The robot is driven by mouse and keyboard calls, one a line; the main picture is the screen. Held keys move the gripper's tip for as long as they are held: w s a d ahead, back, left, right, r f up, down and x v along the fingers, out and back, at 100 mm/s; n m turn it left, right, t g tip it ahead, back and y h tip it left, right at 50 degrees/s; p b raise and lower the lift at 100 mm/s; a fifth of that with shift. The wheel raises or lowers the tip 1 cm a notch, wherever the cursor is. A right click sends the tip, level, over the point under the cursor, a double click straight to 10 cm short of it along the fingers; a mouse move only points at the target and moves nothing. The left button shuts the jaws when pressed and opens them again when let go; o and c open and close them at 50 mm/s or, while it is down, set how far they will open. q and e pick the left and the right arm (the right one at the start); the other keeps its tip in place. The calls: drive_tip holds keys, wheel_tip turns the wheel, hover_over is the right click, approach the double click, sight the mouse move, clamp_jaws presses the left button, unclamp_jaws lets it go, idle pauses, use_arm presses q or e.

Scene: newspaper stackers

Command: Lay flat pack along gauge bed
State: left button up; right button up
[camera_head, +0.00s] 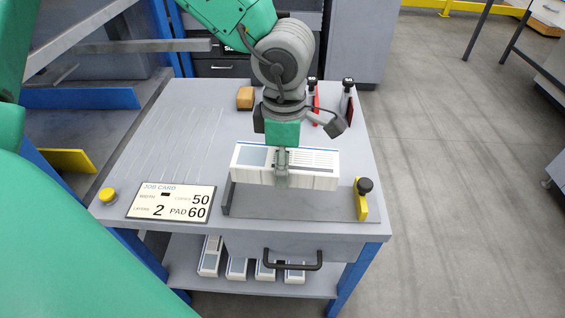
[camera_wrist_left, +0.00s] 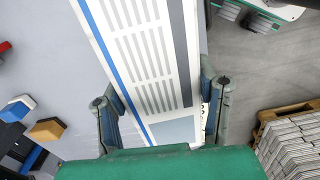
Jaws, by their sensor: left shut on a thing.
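In the left wrist view the pack (camera_wrist_left: 145,50) sits between the two fingers (camera_wrist_left: 160,95). The gauge bed (camera_head: 290,203) is a dark grey plate at the table's front, with a yellow stop (camera_head: 360,200) and black knob at its right end. The pack appears above the plate; contact cannot be told. My right gripper is not in view.
A job card (camera_head: 171,201) and yellow button (camera_head: 107,195) are at the table's front left. A wooden block (camera_head: 245,97) and two black-topped red pieces (camera_head: 347,100) stand at the back. More packs (camera_head: 237,267) lie on the lower shelf.

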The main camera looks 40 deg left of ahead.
sight(284, 200)
use_arm(q)
drive_tip(key=shift+n, duration=0.3)
wheel_tip(284, 200, down, 7)
drive_tip(key=b, duration=0.3)
drive_tip(key=shift+a, duration=0.1)
drive_tip(key=shift+f, duration=0.25)
drive_tip(key=shift+d, duration=0.25)
drive_tip(key=shift+a+f, duration=0.1)
drive_tip(key=shift+f, duration=0.1)
drive_tip(key=shift+f+b, duration=0.3)
drive_tip(key=shift+b, duration=0.05)
drive_tip(key=o, duration=1.7)
